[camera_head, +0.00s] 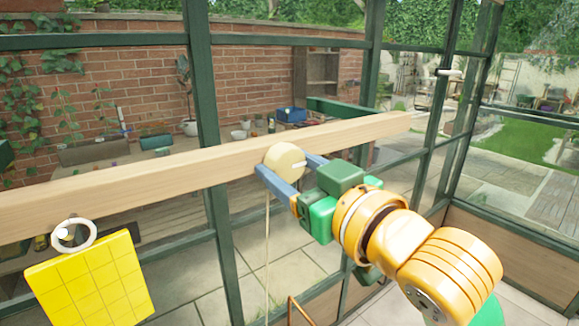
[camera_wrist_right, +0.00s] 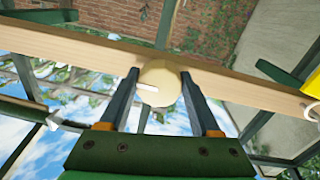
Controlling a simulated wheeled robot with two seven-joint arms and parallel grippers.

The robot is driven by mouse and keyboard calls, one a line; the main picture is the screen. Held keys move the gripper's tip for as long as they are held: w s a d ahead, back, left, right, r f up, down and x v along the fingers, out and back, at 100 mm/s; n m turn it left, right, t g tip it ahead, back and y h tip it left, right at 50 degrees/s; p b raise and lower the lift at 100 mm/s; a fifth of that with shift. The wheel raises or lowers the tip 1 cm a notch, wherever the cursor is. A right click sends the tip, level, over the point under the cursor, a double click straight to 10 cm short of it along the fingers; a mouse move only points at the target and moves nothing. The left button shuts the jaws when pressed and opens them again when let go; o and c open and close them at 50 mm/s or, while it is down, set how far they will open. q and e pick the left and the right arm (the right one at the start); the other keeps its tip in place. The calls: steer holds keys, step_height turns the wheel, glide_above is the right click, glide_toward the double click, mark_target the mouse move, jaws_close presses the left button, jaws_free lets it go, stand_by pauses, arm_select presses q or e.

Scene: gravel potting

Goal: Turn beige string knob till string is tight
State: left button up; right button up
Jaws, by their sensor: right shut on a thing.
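The beige string knob (camera_head: 284,162) is a round disc with a white mark, mounted on the face of a long wooden beam (camera_head: 120,183). In the right wrist view the knob (camera_wrist_right: 159,86) sits between the two fingers. My right gripper (camera_head: 283,170) is shut on the knob, one finger on each side. The white mark points to the right in the head view. A thin beige string (camera_head: 267,250) hangs from near the knob and looks straight; its lower end is hard to make out. My left gripper is not in view.
A yellow grid panel (camera_head: 92,280) hangs at the left below a white ring (camera_head: 76,235) on the beam. Green greenhouse frame posts (camera_head: 205,100) stand behind the beam. A copper-coloured bent rod (camera_head: 291,308) shows at the bottom. Space below the beam is mostly free.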

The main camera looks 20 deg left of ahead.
steer(key=shift+r, duration=0.1)
steer(key=o, duration=1.4)
steer(key=shift+a, duration=0.1)
steer(key=b+v, duration=0.3)
steer(key=v, duration=0.4)
